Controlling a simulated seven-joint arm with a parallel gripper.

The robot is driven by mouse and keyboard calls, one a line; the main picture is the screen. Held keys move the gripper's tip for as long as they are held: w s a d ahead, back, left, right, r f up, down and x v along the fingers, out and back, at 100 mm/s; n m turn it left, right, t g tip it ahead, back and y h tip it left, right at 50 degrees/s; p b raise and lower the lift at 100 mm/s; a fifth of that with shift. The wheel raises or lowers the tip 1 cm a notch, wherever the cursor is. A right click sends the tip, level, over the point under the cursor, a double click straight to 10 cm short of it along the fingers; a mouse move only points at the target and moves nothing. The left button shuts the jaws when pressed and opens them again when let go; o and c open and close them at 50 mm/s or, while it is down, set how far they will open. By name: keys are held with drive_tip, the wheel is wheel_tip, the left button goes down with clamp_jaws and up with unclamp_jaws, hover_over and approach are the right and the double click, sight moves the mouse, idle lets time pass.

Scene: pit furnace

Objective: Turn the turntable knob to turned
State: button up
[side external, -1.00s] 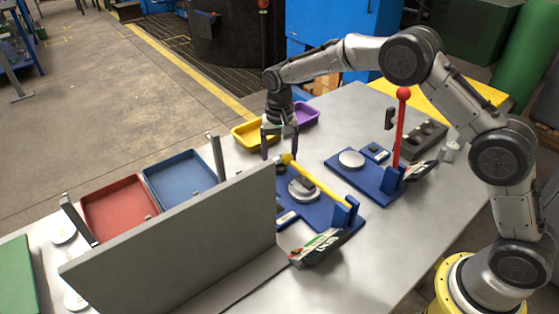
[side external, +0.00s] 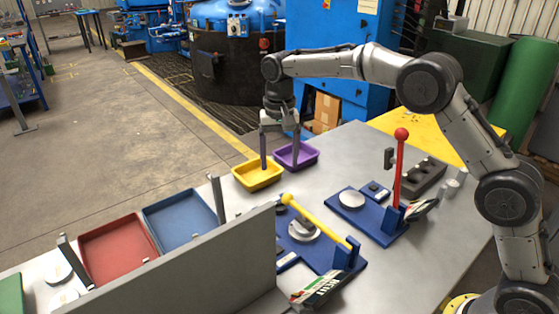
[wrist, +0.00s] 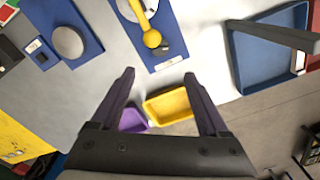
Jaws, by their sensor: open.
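No part is clearly marked as the turntable knob. A blue board (side external: 325,258) carries a round grey disc (side external: 303,231) and a yellow ball-ended lever (side external: 320,220), which slants over it. A second blue board (side external: 365,220) carries a pale disc (side external: 352,200) and an upright red ball-topped lever (side external: 399,165). In the wrist view, the yellow ball (wrist: 152,39) lies beyond my fingertips, and the pale disc (wrist: 68,42) is at upper left. My gripper (side external: 280,168) is open and empty, pointing down near the yellow and purple trays, apart from both levers.
A yellow tray (side external: 238,177) and a purple tray (side external: 315,157) stand at the table's far edge. Red (side external: 85,246) and blue (side external: 150,222) trays lie to the left. A tall grey panel (side external: 190,270) stands in front and hides part of the near board. Bare table lies between the boards.

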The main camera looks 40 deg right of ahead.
sight(280, 207)
wheel_tip(280, 207, down, 14)
drive_tip(key=n, duration=1.2)
drive_tip(key=shift+w+a, duration=0.1)
drive_tip(key=shift+w, duration=0.05)
